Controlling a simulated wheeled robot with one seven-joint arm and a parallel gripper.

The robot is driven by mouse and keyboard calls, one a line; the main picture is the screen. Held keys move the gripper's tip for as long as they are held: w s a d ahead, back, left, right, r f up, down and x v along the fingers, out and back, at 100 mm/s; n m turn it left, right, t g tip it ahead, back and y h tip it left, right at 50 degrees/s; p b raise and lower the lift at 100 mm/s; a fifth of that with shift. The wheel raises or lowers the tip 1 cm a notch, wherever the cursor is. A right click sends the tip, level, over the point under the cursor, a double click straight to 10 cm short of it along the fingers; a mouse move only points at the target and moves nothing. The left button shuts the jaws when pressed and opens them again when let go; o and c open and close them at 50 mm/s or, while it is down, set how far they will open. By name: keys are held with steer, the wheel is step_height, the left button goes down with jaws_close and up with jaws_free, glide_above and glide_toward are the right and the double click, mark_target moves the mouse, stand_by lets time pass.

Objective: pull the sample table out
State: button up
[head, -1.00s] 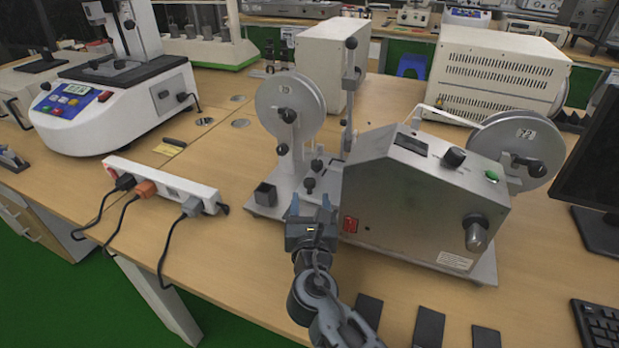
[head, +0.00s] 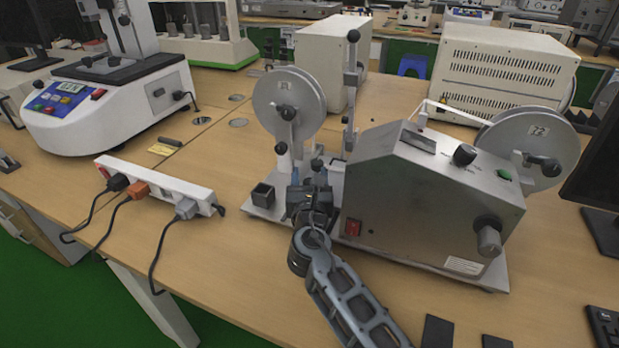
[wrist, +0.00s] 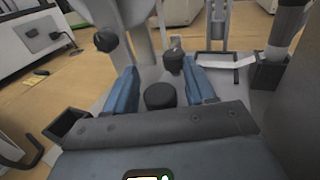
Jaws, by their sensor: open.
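The grey tester (head: 435,195) stands on the bench, with a reel (head: 289,103) at its left and another reel (head: 541,143) at its right. I cannot tell which part is the sample table. In the head view my gripper (head: 309,178) is over the left part of the tester's base, between the small black box (head: 263,194) and the grey housing. In the wrist view the blue fingers of my gripper (wrist: 160,76) are open. A low black knob (wrist: 160,96) lies between them, and a taller black knob (wrist: 174,62) stands just beyond. Contact is not visible.
A white power strip (head: 158,184) with plugged cables lies to the left on the bench. A white instrument (head: 112,105) stands behind it. Beige boxes (head: 500,75) stand behind the tester. Black pads (head: 437,331) lie at the front edge, right of my arm.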

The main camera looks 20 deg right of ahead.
steer(key=shift+c, duration=0.5)
jaws_close()
steer(key=shift+r, duration=0.1)
